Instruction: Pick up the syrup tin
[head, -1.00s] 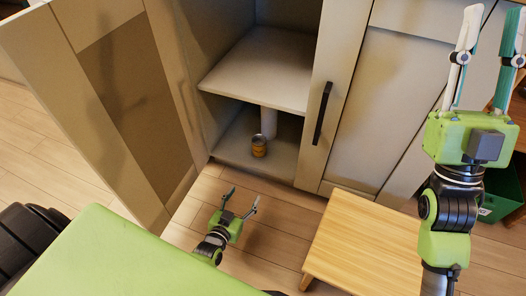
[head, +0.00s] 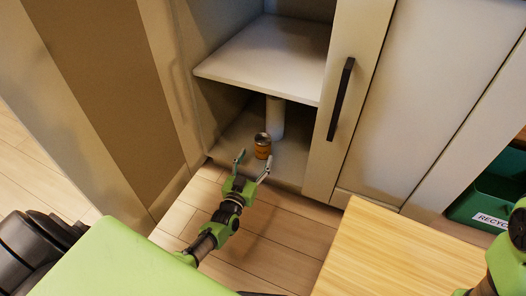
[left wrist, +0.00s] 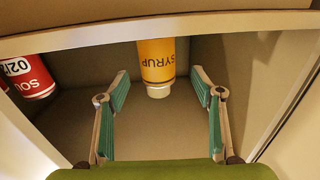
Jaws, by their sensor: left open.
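The syrup tin (head: 263,148) is a small yellow-orange can on the floor of the open lower cupboard, near its front. In the left wrist view the tin (left wrist: 157,66) shows its "SYRUP" label upside down. My left gripper (head: 254,164) is open and just in front of the tin in the head view. In the left wrist view the two fingers (left wrist: 159,84) are spread, with the tin beyond and between their tips; no contact shows. Part of my right arm is at the lower right edge; its fingers are out of view.
A shelf (head: 265,60) hangs above the tin, and a pale cylinder (head: 275,118) stands behind it. A red can (left wrist: 32,77) is at the left in the wrist view. The cupboard door (head: 110,100) stands open at left. A wooden stool (head: 395,255) and green recycling bin (head: 488,200) are to the right.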

